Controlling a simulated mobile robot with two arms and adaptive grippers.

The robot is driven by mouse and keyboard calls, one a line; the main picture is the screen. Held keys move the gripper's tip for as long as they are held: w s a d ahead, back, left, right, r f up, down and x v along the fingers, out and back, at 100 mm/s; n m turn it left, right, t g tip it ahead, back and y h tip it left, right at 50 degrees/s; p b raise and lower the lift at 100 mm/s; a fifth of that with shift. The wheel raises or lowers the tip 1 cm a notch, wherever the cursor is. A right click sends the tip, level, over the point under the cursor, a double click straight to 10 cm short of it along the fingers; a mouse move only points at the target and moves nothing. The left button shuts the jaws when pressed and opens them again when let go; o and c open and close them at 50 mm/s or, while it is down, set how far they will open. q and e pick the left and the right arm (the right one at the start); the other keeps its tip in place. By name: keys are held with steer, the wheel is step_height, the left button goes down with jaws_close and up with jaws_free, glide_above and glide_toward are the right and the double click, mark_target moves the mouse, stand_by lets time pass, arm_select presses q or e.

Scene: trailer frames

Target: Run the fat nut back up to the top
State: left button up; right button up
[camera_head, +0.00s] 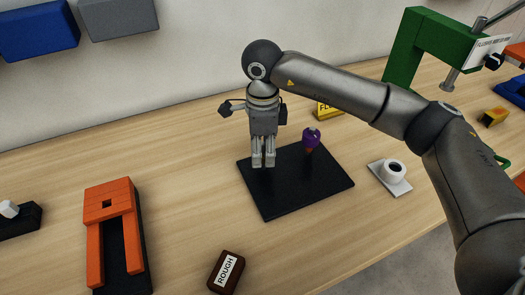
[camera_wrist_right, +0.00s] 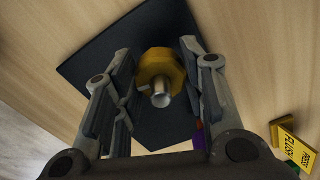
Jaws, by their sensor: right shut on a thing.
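The fat nut (camera_wrist_right: 147,68) is yellow and sits around a silver post (camera_wrist_right: 161,94), seen almost end-on in the right wrist view. The post stands over a black base plate (camera_head: 285,200), which also shows in the right wrist view (camera_wrist_right: 88,65). My right gripper (camera_head: 263,163) points down over the plate's back left part, its fingers on both sides of the nut (camera_wrist_right: 158,62) and shut on it. In the head view the gripper hides the nut and post. I cannot tell the nut's height on the post. My left gripper is not in view.
A purple piece (camera_head: 311,138) stands on the plate, right of my gripper. A yellow labelled block (camera_head: 328,110) lies behind. A white roll (camera_head: 393,168), brown ROUGH block (camera_head: 227,272), orange-black fixture (camera_head: 107,205) and green frame (camera_head: 405,50) surround it.

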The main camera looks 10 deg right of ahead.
steer(key=shift+s+f, duration=0.15)
steer(key=shift+f, duration=0.1)
steer(key=o, duration=1)
steer(key=shift+r, duration=0.1)
steer(key=shift+r, duration=0.15)
step_height(320, 180, up, 12)
steer(key=shift+f, duration=0.1)
